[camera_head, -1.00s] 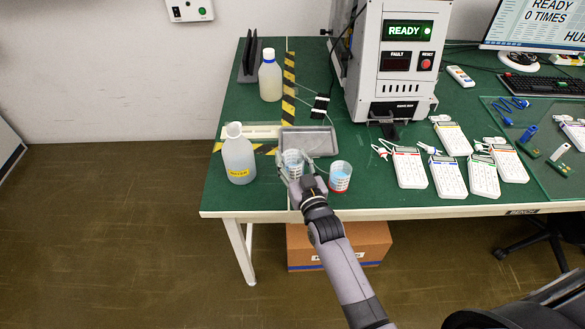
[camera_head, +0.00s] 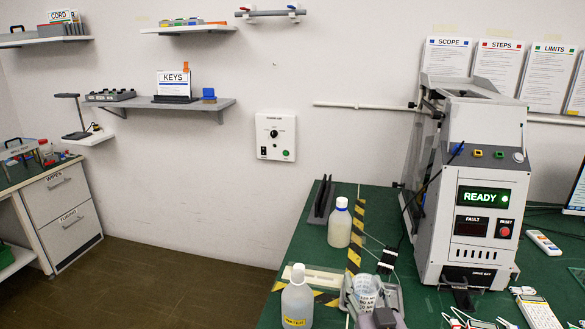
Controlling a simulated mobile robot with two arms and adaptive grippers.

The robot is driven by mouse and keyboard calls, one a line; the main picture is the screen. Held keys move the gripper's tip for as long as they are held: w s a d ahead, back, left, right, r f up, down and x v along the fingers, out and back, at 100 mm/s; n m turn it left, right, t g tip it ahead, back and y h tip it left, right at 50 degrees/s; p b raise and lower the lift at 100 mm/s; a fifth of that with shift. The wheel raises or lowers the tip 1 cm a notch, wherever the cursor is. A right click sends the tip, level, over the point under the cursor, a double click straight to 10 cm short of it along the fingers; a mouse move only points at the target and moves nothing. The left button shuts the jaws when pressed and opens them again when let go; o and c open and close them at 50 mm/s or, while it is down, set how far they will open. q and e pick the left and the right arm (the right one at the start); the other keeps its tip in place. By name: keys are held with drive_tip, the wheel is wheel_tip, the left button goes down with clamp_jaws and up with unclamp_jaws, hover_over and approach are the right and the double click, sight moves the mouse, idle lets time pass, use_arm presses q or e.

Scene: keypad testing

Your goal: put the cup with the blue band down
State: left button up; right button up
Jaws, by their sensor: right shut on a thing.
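The cup (camera_head: 365,288) is a clear beaker with printed marks, at the bottom edge of the head view. Its lower part and any blue band are hidden or too small to make out. My right gripper (camera_head: 370,298) is shut on this cup, with grey fingers at its sides. I cannot tell whether the cup touches the surface under it. My left gripper is not in view.
A white bottle with a yellow label (camera_head: 297,300) stands left of the cup. The test machine (camera_head: 478,215) stands at right, with white keypads (camera_head: 537,311) in front. Yellow-black tape (camera_head: 357,235) marks the green table (camera_head: 308,240).

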drive_tip(key=s+d+f, duration=0.2)
drive_tip(key=s, duration=1.8)
approach(362, 275)
wheel_tip(362, 275, down, 4)
drive_tip(key=s, duration=0.1)
drive_tip(key=w+r, duration=0.1)
drive_tip(key=w, duration=0.2)
drive_tip(key=w+r, duration=0.1)
drive_tip(key=w, duration=0.3)
drive_tip(key=w+r, duration=0.2)
drive_tip(key=w, duration=0.2)
drive_tip(key=shift+w+a, duration=0.2)
wheel_tip(362, 275, down, 18)
drive_tip(key=shift+f+b, duration=0.1)
drive_tip(key=shift+b, duration=0.45)
drive_tip(key=shift+f, duration=0.7)
